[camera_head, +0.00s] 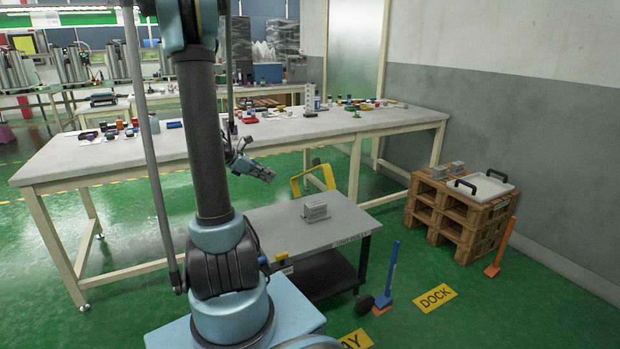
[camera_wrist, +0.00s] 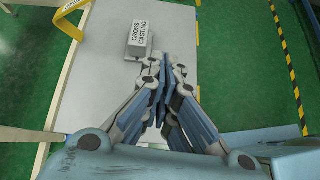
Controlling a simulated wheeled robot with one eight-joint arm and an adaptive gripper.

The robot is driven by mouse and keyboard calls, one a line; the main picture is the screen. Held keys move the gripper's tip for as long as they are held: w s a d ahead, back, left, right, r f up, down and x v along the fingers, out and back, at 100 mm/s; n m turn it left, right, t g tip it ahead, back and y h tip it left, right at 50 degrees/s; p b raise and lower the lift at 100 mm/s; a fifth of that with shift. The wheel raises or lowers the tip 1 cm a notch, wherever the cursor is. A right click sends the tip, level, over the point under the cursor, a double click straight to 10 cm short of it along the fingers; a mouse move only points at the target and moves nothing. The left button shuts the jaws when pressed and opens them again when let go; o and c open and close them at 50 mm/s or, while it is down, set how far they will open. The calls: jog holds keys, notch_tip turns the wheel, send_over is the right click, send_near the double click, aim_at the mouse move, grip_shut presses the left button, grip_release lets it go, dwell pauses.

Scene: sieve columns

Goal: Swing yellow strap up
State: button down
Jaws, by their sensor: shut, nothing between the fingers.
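A yellow strap-like bar (camera_head: 313,178) stands at the far edge of a grey cart top (camera_head: 345,228), bent like a hoop. Part of it also shows at the top left of the wrist view (camera_wrist: 73,14). A grey block labelled "CROSS CASTING" (camera_head: 316,208) sits on the cart top; it also shows in the wrist view (camera_wrist: 139,40). My gripper (camera_head: 265,175) is above the cart, left of the yellow bar in the head view. In the wrist view its fingers (camera_wrist: 163,78) are together and empty, close in the picture to the block's lower edge.
A long workbench (camera_head: 240,130) with many small items stands behind the cart. A wooden pallet stack (camera_head: 455,215) with a white tray (camera_head: 485,187) is at right. Blue (camera_head: 391,265) and orange (camera_head: 503,245) posts stand on the green floor between open patches.

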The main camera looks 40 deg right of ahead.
jog(key=d+f+n+g+h, duration=0.1)
jog(key=d+f+n, duration=0.1)
jog(key=d, duration=0.8)
jog(key=d+f+n+g+h, duration=0.2)
jog(key=d+f+n, duration=0.1)
jog(key=d, duration=0.7)
jog(key=shift+d+f+n+h, duration=0.3)
jog(key=shift+d+f+n, duration=0.05)
jog(key=shift+d+n, duration=0.05)
jog(key=shift+w, duration=0.15)
